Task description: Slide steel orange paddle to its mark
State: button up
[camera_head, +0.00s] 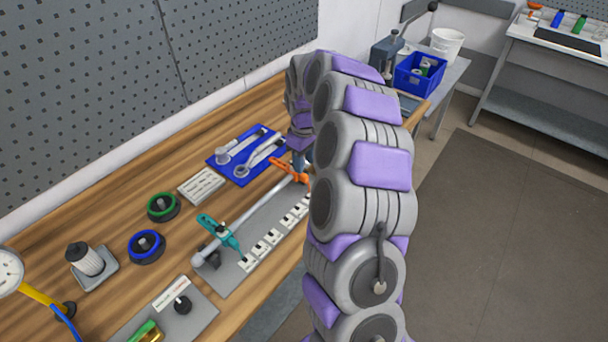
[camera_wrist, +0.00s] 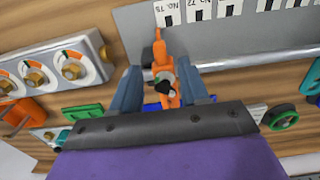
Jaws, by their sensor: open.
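The orange paddle (camera_head: 289,168) sits on a steel rod (camera_head: 252,202) over a grey base plate (camera_head: 236,278) on the bench in the head view. My gripper (camera_wrist: 158,68) is open in the wrist view, with one blue-grey finger on each side of the orange paddle (camera_wrist: 163,52). Whether the fingers touch it I cannot tell. White label tags (camera_head: 262,249) line the plate's front edge; the wrist view shows tags (camera_wrist: 193,14), some reading No. 75 and No. 72, near the paddle's tip. A teal paddle (camera_head: 217,230) is nearer on the same rod. My arm hides the rod's far end.
A blue tray (camera_head: 222,162) with metal tools lies behind the rod. Green-ringed (camera_head: 163,206) and blue-ringed (camera_head: 146,246) round parts stand left of it. The wrist view shows a grey block with dials (camera_wrist: 72,68) at left. Open floor (camera_head: 490,240) is at right.

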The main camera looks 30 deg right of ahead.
aim_at(304, 175)
notch_tip(304, 175, down, 4)
jog(key=shift+d+f+b, duration=0.1)
jog(key=shift+f+b, duration=0.05)
jog(key=shift+b, duration=0.2)
jog(key=shift+f, duration=0.5)
jog(key=shift+c, duration=0.3)
grip_shut()
